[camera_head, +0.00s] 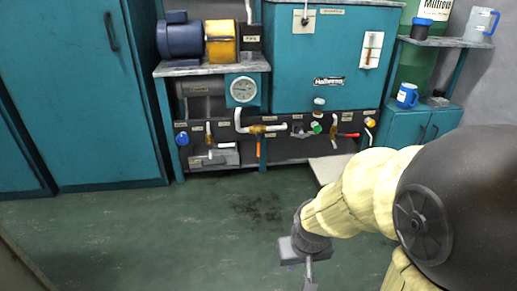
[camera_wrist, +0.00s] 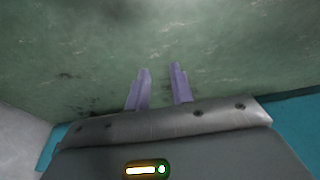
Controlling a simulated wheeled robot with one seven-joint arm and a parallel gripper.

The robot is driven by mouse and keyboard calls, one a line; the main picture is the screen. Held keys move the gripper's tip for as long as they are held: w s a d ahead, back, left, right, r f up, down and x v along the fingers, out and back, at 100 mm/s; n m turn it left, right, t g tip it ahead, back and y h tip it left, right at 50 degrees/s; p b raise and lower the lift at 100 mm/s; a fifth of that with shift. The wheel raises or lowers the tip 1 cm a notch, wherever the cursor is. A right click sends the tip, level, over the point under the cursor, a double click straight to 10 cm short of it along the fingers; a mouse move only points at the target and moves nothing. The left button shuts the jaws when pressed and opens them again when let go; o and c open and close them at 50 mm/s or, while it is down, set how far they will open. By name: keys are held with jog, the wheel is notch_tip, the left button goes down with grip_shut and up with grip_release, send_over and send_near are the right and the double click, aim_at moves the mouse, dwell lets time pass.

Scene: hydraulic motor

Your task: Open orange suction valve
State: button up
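A valve with an orange handle (camera_head: 258,149) sits on the white pipe low on the hydraulic unit, below the round gauge, in the head view. The handle hangs down from a brass body (camera_head: 258,129). Labels near it are too small to read. My gripper (camera_head: 308,273) is over the floor in front of the unit, pointing down, well apart from the valve. In the wrist view my gripper's two fingers (camera_wrist: 161,82) stand apart with only floor between them. The valve is not seen in the wrist view.
A red-handled valve (camera_head: 348,135) and a green knob (camera_head: 316,127) are to the right of the orange handle. The green floor (camera_head: 220,220) before the unit is clear.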

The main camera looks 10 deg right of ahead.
jog(key=shift+r+p, duration=0.35)
jog(key=shift+r, duration=0.05)
jog(key=c, duration=0.4)
jog(key=w+p+v, duration=0.2)
jog(key=p+v, duration=0.8)
jog(key=w+r+p+v, duration=0.1)
jog(key=w+p+v, duration=0.1)
jog(key=p+v, duration=0.8)
jog(key=w+p+v, duration=0.3)
jog(key=p+v, duration=0.7)
jog(key=p, duration=0.1)
jog(key=shift+s+r, duration=0.15)
jog(key=shift+r, duration=0.5)
grip_shut()
jog(key=shift+f, duration=0.1)
